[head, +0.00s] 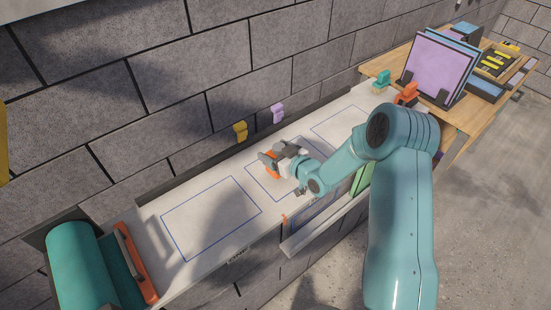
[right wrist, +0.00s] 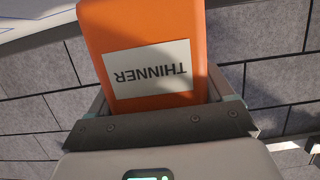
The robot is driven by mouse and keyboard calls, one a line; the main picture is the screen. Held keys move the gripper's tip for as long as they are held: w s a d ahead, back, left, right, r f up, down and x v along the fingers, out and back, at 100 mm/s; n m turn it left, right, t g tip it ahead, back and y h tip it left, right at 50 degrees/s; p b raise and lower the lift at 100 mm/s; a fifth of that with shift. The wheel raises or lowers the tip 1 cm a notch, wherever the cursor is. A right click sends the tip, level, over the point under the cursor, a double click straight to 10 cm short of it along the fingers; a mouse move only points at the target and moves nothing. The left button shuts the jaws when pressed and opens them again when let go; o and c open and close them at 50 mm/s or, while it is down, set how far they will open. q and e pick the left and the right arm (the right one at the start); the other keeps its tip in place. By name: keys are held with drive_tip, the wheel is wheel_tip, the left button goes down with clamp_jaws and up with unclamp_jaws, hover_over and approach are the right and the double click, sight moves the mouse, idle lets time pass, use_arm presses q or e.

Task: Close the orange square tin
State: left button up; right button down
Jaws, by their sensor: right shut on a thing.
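The orange square tin (right wrist: 150,35) fills the top middle of the right wrist view, with a white label reading THINNER upside down. My right gripper (right wrist: 167,100) is shut on it, one finger on each side. In the head view only small orange patches of the tin (head: 271,153) show beside my right gripper (head: 282,157), low over the middle blue-outlined rectangle of the pale bench (head: 165,265). I cannot tell whether the tin touches the bench. Its cap or opening is not visible. My left gripper is not in view.
A teal roll (head: 80,262) with an orange bar (head: 138,262) stands at the bench's near left end. A yellow clip (head: 240,131) and a purple clip (head: 278,113) are at the wall. A wooden table (head: 400,58) holds folders at right. The left outlined rectangle (head: 210,215) is clear.

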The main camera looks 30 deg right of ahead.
wheel_tip(320, 180, down, 4)
drive_tip(key=shift+w+r, duration=0.15)
drive_tip(key=shift+r, duration=0.2)
unclamp_jaws()
drive_tip(key=shift+f, duration=0.2)
drive_tip(key=shift+r, duration=0.15)
